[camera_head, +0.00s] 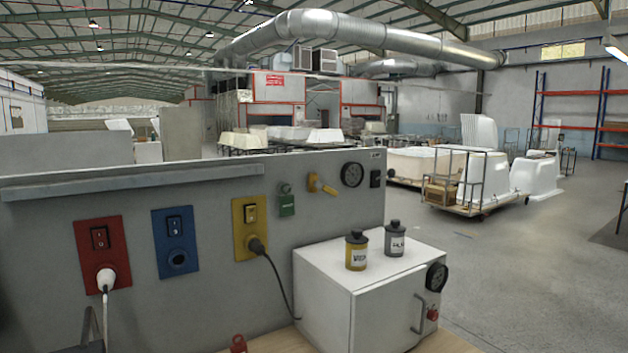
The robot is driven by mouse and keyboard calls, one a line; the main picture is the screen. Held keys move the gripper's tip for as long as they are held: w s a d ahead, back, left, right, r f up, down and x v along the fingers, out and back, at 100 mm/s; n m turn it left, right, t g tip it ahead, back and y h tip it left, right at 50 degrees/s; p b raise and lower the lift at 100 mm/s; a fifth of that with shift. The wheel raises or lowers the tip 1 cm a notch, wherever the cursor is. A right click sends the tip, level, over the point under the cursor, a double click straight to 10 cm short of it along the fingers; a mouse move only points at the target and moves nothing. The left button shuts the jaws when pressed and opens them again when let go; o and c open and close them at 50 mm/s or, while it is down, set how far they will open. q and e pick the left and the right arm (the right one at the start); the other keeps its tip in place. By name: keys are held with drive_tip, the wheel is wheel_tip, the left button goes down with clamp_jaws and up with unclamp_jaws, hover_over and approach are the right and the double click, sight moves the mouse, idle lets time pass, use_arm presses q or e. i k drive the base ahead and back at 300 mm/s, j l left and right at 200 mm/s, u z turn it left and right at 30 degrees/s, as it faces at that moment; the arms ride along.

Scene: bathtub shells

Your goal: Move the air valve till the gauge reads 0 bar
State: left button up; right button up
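The air valve (328,189) is a small yellow lever on the upper right of the grey panel. Its handle points right and slightly down. A round black gauge (352,174) is mounted just right of it near the panel's top edge; its needle is too small to read. A second black dial (437,277) sits on the front of the white cabinet, beside its door handle.
The grey panel (215,293) carries red (122,235), blue (159,225) and yellow (240,215) switch plates and a green tag (287,209). A yellow can (357,257) and grey can (394,246) stand on the white cabinet (323,280). A cable hangs before the panel.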

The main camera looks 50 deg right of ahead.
sight(317, 183)
drive_tip(key=z, duration=1.8)
drive_tip(key=i+l+z, duration=0.1)
drive_tip(key=l, duration=0.25)
drive_tip(key=i+l+z, duration=0.1)
drive_tip(key=l, duration=0.25)
